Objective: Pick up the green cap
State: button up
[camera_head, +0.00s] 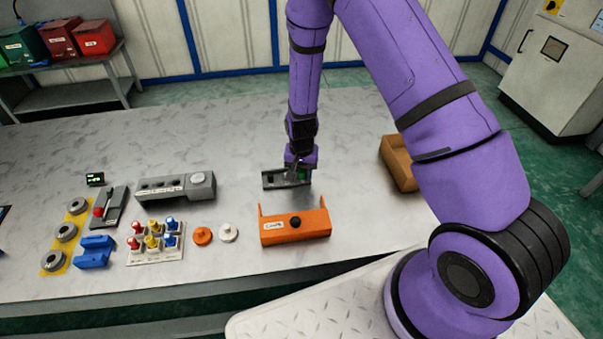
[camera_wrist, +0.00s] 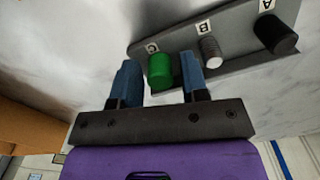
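The green cap (camera_wrist: 160,70) is at the slot marked C of a grey rack (camera_wrist: 182,42), shown in the wrist view. In the head view only a bit of its green (camera_head: 304,175) shows beside my gripper. My gripper (camera_wrist: 160,75) is open, with its blue fingers on the left and right of the cap. A narrow gap shows on each side, so it does not look gripped. In the head view my gripper (camera_head: 298,170) is low over the rack (camera_head: 272,180) and hides part of it.
On the rack, a bare threaded post (camera_wrist: 211,52) is at B and a black cap (camera_wrist: 275,33) at A. An orange holder (camera_head: 296,232) with a black knob stands in front. A brown tray (camera_head: 398,163) is to the right. Bare table lies behind the rack.

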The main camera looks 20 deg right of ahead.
jog(key=c, duration=0.6)
jog(key=shift+r, duration=0.15)
